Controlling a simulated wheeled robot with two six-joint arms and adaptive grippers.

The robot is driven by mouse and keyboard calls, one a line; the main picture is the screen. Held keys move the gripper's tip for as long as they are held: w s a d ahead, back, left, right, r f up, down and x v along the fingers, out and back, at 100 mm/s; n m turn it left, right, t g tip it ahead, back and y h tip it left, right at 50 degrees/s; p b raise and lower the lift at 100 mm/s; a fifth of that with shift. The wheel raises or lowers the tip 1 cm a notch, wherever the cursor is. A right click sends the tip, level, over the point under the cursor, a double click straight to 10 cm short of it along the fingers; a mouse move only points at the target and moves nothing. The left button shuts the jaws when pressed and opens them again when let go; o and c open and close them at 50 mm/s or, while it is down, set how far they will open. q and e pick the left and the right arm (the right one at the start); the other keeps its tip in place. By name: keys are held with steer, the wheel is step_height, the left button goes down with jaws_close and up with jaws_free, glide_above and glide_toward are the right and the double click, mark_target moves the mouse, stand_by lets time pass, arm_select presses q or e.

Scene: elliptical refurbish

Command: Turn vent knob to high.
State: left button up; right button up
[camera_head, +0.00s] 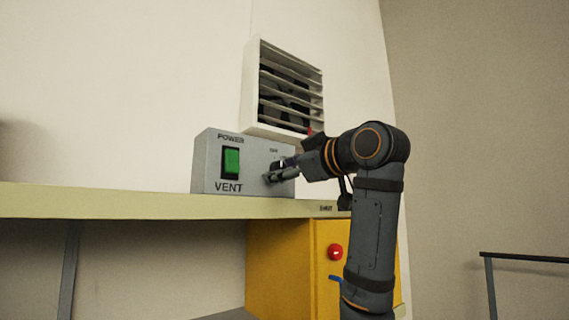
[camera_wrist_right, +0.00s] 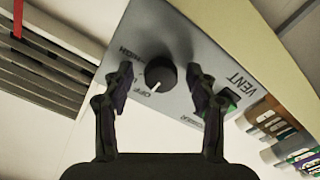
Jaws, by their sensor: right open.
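The grey vent control box (camera_head: 208,165) stands on the shelf, with a lit green power switch (camera_head: 231,161) and the word VENT. In the right wrist view, the black round knob (camera_wrist_right: 161,74) sits on the box face (camera_wrist_right: 185,35). Its white pointer line aims at the OFF label; the HIGH label is to its upper left. My right gripper (camera_wrist_right: 161,80) is open, with one finger on each side of the knob and visible gaps between. In the head view my right gripper (camera_head: 273,177) is at the box's right part and hides the knob. My left gripper is not in view.
A white slatted vent (camera_head: 290,85) is on the wall above the box. The shelf (camera_head: 100,201) is clear to the left. Below is a yellow cabinet (camera_head: 278,262) with a red button (camera_head: 335,251). Several coloured cylinders or binders (camera_wrist_right: 285,135) show at right in the wrist view.

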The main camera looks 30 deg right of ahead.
steer(key=shift+c, duration=0.2)
steer(key=shift+a, duration=0.1)
steer(key=c, duration=1.1)
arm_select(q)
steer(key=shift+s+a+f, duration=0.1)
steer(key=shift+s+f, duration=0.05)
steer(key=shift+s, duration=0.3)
arm_select(e)
steer(key=shift+f, duration=0.1)
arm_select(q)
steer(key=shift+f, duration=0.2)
arm_select(e)
steer(key=shift+m, duration=0.4)
arm_select(q)
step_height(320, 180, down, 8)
steer(key=b, duration=0.8)
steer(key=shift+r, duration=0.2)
arm_select(e)
steer(key=shift+a+f+m, duration=0.1)
steer(key=shift+m, duration=8.6)
